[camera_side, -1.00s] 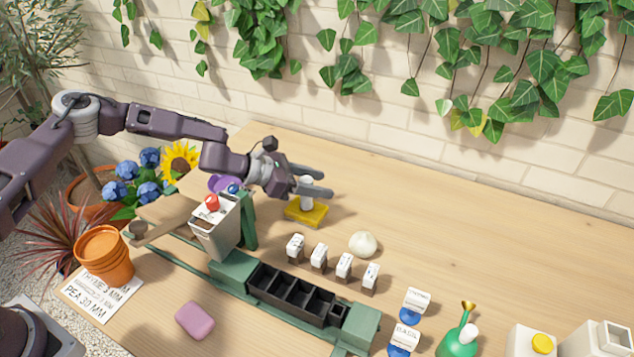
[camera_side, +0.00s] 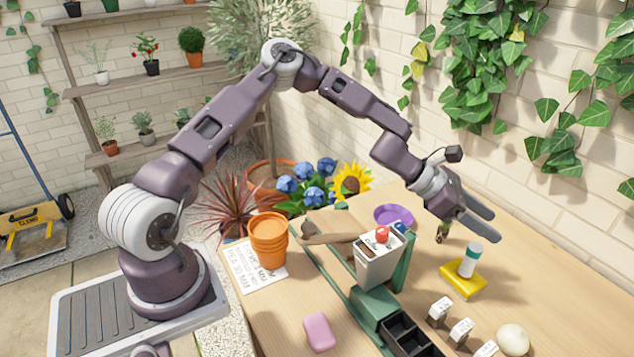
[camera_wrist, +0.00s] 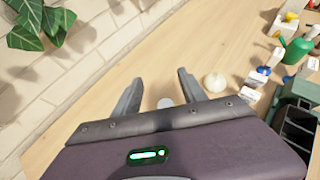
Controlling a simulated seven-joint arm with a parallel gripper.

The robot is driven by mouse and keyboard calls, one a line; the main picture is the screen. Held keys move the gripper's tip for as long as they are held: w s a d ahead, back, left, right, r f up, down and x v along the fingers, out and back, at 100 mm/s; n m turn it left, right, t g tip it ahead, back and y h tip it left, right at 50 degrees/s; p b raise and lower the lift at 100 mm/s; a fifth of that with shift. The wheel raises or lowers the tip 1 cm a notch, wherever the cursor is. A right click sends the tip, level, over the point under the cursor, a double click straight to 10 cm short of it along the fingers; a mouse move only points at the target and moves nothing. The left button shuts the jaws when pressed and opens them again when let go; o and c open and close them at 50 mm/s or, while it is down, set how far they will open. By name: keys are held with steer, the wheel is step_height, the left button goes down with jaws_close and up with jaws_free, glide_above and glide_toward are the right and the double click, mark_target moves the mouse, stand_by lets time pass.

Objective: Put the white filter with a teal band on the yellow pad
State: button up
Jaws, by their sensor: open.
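The white filter (camera_side: 467,267) with a teal band near its top stands upright on the yellow pad (camera_side: 463,282) in the side view. My gripper (camera_side: 494,228) is open and empty, its fingers above and behind the filter in the picture, apart from it. In the wrist view, my gripper (camera_wrist: 156,86) shows its two fingers spread wide. A small pale round shape sits low between them, partly hidden by the gripper body; I cannot tell whether it is the filter's top.
A grey-white bin (camera_side: 379,262) with a red knob stands left of the pad. A purple dish (camera_side: 393,215) lies behind.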

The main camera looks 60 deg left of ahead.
steer(key=s+a+r+n+g+y, duration=0.1)
steer(key=s+a+r+n+y, duration=0.55)
steer(key=s+n, duration=0.35)
steer(key=s+a+r+n+y, duration=0.5)
steer(key=s+a+r+n, duration=0.25)
steer(key=n, duration=0.55)
steer(key=s+d+r+n+g+h, duration=0.1)
steer(key=s+n, duration=1)
steer(key=s+d+r+n+h, duration=0.1)
steer(key=s+n+h, duration=0.1)
steer(key=s+n, duration=0.8)
steer(key=shift+s+d+r+n+g, duration=0.35)
steer(key=shift+s+d+n+g, duration=0.05)
steer(key=shift+s, duration=0.65)
